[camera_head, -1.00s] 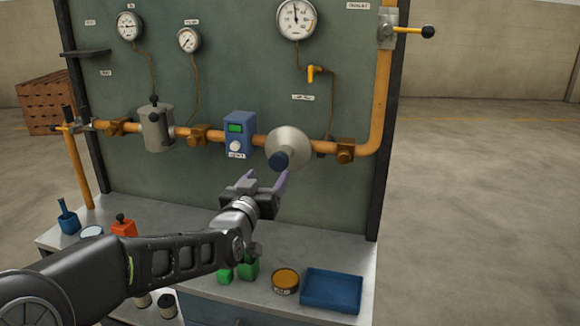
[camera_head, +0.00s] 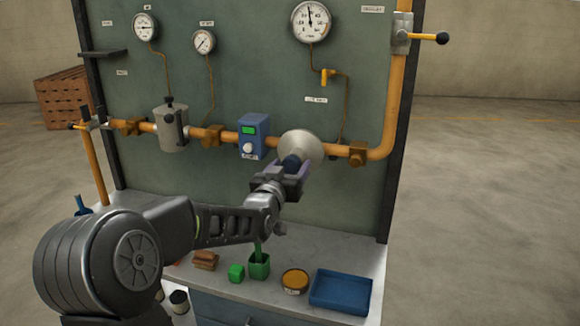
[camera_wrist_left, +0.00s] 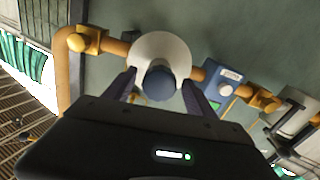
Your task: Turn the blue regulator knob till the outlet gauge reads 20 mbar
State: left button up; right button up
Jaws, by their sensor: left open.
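The blue regulator knob (camera_head: 291,162) sticks out from the front of the pale round regulator body (camera_head: 305,144) on the orange pipe. In the left wrist view the knob (camera_wrist_left: 160,83) sits between the two fingers of my left gripper (camera_wrist_left: 158,90), with a gap on both sides. My left gripper (camera_head: 292,172) is open at the knob and partly hides it in the head view. The large gauge (camera_head: 311,21) at the top, above the regulator, has its needle pointing nearly straight up; its numbers are too small to read. My right gripper is not in view.
A blue box with a green display (camera_head: 253,136) sits on the pipe left of the regulator. A yellow-handled valve (camera_head: 428,37) is at upper right.

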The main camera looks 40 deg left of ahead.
pick_arm(q)
jog(key=shift+c, duration=0.6)
jog(key=c, duration=1.3)
jog(key=shift+f+n+b, duration=0.2)
jog(key=shift+n+b, duration=0.1)
jog(key=shift+b, duration=0.5)
jog(key=n+b, duration=0.6)
jog(key=b, duration=0.4)
jog(key=shift+r+n+b, duration=0.2)
jog(key=shift+n+b, duration=0.6)
jog(key=shift+b, duration=0.1)
jog(key=o, duration=1.4)
